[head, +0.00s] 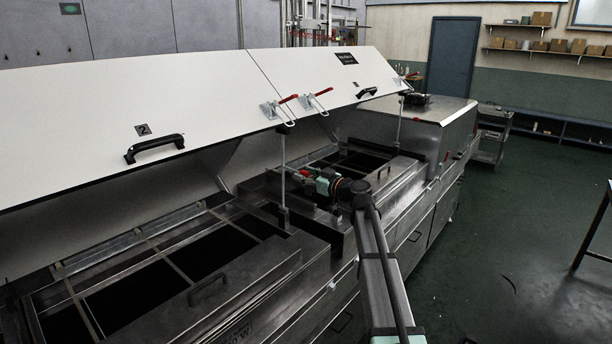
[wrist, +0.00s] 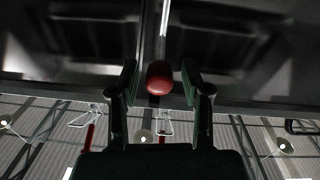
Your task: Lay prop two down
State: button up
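Prop two seems to be the thin upright metal rod (head: 283,180) in the head view. It runs from the dryer frame up to the lower edge of lid 2 (head: 75,142), which stands raised. My gripper (head: 306,174) is just right of this rod, pointing left, with red showing at its fingers. In the wrist view a red knob (wrist: 160,78) on the end of a pale rod (wrist: 162,35) sits between the fingertips of my gripper (wrist: 159,82). Gaps show on both sides of the knob, so the fingers look open around it, not closed on it.
A second raised lid (head: 320,70) adjoins lid 2, with another upright rod (head: 398,118) at its far end. Red-handled clamps (head: 318,100) hang from the lids. Open dark bays (head: 135,295) lie below. The green floor (head: 490,255) at right is mostly clear.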

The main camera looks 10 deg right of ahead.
grip_shut()
jog(key=shift+s+a+f+b, duration=0.1)
jog(key=shift+b, duration=0.4)
jog(key=s+a+f+n+b, duration=0.3)
jog(key=s+a+n+b, duration=0.3)
jog(key=b, duration=1.8)
jog(key=shift+s+a+n+b, duration=0.3)
jog(key=shift+a+n, duration=0.4)
jog(key=shift+a, duration=0.2)
jog(key=shift+r, duration=0.1)
